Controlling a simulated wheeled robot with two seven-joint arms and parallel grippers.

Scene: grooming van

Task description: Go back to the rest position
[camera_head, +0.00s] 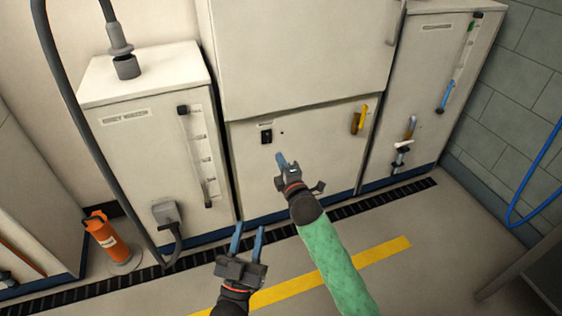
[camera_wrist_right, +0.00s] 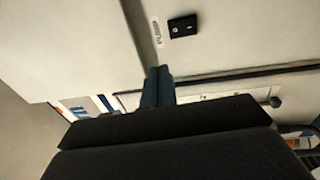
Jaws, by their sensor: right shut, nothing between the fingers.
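My right gripper (camera_head: 282,160) is at the end of the green-sleeved arm, in front of the middle cabinet's lower panel (camera_head: 325,150). Its blue fingers are together and hold nothing. In the right wrist view the shut fingers (camera_wrist_right: 158,87) point toward the panel with the small black switch (camera_wrist_right: 183,26). I cannot tell whether they touch anything. My left gripper (camera_head: 247,240) is lower in the head view, above the floor by the dark floor grating. Its two blue fingers are apart with nothing between them.
The black switch (camera_head: 267,136) and a yellow handle (camera_head: 359,119) are on the middle cabinet. A left cabinet (camera_head: 150,150) has a grey plug (camera_head: 166,212) and a cable. An orange cylinder (camera_head: 104,238) stands at left. A blue hose (camera_head: 535,180) hangs at right. The floor by the yellow stripe (camera_head: 385,253) is clear.

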